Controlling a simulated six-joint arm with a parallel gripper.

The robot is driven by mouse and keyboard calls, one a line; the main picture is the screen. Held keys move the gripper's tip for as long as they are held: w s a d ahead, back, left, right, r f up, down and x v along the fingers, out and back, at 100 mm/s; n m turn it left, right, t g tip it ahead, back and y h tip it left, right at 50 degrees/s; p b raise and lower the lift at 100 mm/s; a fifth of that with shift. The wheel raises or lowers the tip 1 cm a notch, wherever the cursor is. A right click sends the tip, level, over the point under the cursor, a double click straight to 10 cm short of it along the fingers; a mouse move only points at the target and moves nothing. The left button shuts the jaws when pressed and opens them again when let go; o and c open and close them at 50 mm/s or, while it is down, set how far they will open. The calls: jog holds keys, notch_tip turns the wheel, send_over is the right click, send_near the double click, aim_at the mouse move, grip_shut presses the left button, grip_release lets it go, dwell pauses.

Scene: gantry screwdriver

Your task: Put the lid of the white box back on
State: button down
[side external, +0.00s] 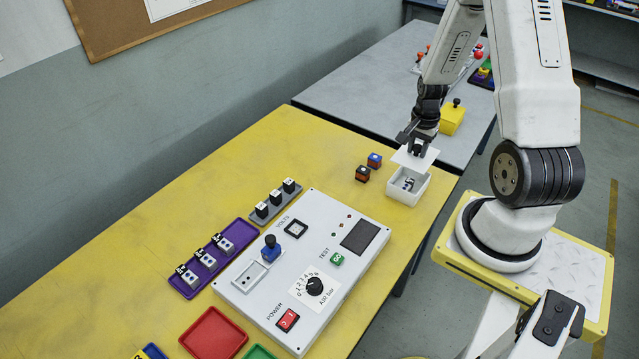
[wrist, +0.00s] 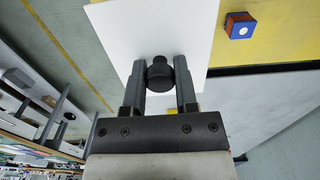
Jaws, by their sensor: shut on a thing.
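The white box (side external: 407,195) stands open on the yellow table near its right edge, with small dark and light parts inside. My gripper (side external: 417,142) is above the box and shut on the black knob of the white lid (side external: 402,159). The lid is held tilted above the box's back part, so the inside still shows at the front. In the wrist view, the two fingers of my gripper (wrist: 159,82) clasp the round black knob (wrist: 160,72) and the lid (wrist: 150,25) spreads out beyond them. The lid hides the box in that view.
An orange-brown block (side external: 362,174) and a blue-topped block (side external: 374,160) sit just left of the box. The control panel (side external: 310,262) lies in front and to the left. A yellow box (side external: 452,119) with a black knob stands on the grey table behind.

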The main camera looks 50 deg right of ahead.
aim_at(415, 158)
jog(key=shift+f, duration=3)
jog(key=shift+f, duration=0.95)
jog(key=shift+c, duration=1.5)
grip_release()
jog(key=shift+r, duration=0.1)
jog(key=shift+r, duration=3.8)
